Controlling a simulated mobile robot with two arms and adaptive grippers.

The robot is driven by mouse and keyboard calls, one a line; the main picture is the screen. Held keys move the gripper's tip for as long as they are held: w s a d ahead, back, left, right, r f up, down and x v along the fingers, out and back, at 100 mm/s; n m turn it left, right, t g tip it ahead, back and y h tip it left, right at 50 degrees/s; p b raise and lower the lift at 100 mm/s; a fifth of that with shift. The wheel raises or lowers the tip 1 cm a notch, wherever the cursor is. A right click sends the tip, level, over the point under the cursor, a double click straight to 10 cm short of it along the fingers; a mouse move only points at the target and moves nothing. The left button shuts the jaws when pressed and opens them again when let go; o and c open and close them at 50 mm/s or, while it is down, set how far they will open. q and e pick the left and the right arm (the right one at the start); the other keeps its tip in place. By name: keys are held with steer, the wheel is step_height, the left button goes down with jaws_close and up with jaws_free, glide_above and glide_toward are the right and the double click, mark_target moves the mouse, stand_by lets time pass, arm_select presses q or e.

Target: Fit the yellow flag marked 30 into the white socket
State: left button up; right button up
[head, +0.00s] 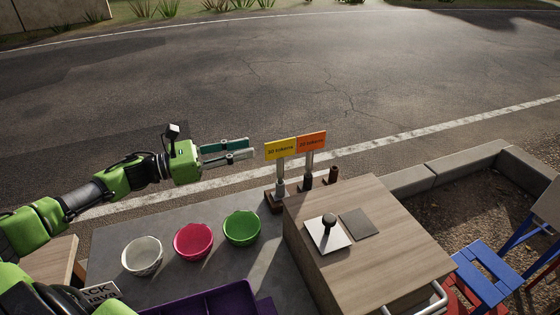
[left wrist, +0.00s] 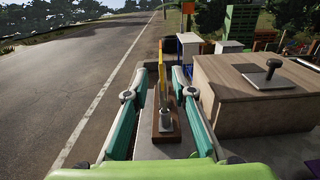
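The yellow flag (head: 281,149), its small number hard to read, stands upright on a grey pole. The pole's foot meets the light grey-white socket (head: 280,187) on a brown wooden base (head: 274,203); I cannot tell how deep it sits. In the left wrist view the flag (left wrist: 161,72) shows nearly edge-on above the socket (left wrist: 166,120). My left gripper (head: 251,148) is open and empty. Its teal fingers point toward the flag from the left, a short gap away. In the wrist view the flag stands beyond and between the fingertips (left wrist: 158,82). My right gripper is out of view.
An orange flag (head: 312,141) stands close right of the yellow one in a dark socket (head: 307,183). A brown socket (head: 333,174) is empty. A wooden box (head: 375,240) stands right of them. White (head: 142,256), red (head: 193,241) and green (head: 241,228) bowls sit on the grey counter.

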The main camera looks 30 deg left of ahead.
mark_target(277, 144)
arm_select(q)
steer(key=p+x, duration=0.1)
steer(key=x, duration=0.5)
steer(key=shift+w+d+p, duration=0.1)
steer(key=shift+w+p, duration=0.1)
steer(key=shift+p, duration=0.2)
steer(key=p+x, duration=0.1)
steer(key=x, duration=0.2)
steer(key=shift+w+d+f+p, duration=0.1)
steer(key=shift+d+f+p, duration=0.1)
steer(key=shift+f+p, duration=0.15)
steer(key=shift+w+d+f, duration=0.1)
steer(key=shift+w+d, duration=0.25)
jaws_close()
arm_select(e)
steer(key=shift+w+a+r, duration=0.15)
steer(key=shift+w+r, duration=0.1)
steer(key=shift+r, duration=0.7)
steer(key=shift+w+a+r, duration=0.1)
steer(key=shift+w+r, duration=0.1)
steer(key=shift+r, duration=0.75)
